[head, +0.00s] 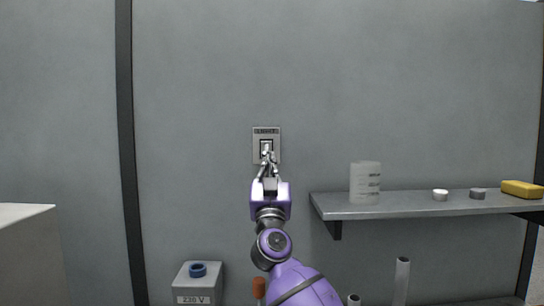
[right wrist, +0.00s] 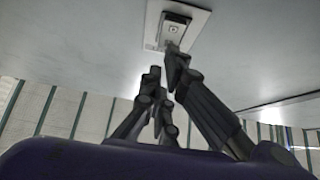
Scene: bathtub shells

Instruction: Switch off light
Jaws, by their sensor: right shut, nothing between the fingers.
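The light switch (head: 258,133) is a small pale plate with a "LIGHT" label, fixed on the grey wall. Its rocker is partly behind my fingertips in the head view. My right gripper (head: 267,160) is shut and empty, its fingertips in front of the lower part of the rocker. In the right wrist view the switch (right wrist: 178,25) is at the top, and the fingertips of my right gripper (right wrist: 165,75) lie just below it; one tip overlaps the rocker's edge. I cannot tell whether it touches. My left gripper is not in view.
A grey shelf (head: 420,207) on the right holds a translucent beaker (head: 364,183), two small round caps and a yellow block (head: 521,189). A box marked "230 V" (head: 196,286) with a blue ring stands at lower left. The wall around the switch is clear.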

